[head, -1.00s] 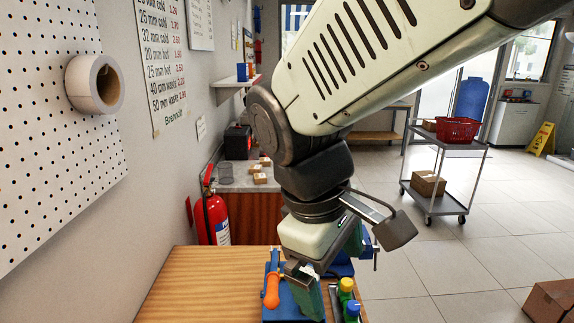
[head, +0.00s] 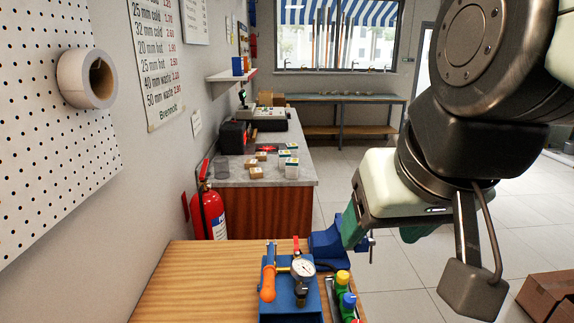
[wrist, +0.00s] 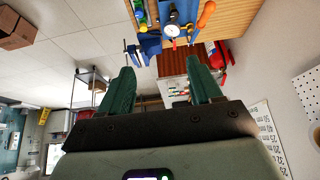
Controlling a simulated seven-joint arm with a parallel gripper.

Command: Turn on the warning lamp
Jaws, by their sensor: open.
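I cannot make out a warning lamp for certain in either view. My gripper (head: 382,236) is at the right of the head view, beyond the right edge of the wooden bench. Its two green fingers are spread with nothing between them. In the wrist view my gripper (wrist: 160,75) also shows open and empty, pointing towards the bench and counter. A blue test unit (head: 290,302) with a round gauge (head: 303,269), a red-handled valve and an orange-handled lever (head: 268,282) sits on the bench, left of and apart from my gripper.
The wooden bench (head: 185,285) has clear room at left. A blue vise (head: 325,247) is at its right edge, near my fingers. A fire extinguisher (head: 208,215) and a counter (head: 237,176) with small boxes lie behind.

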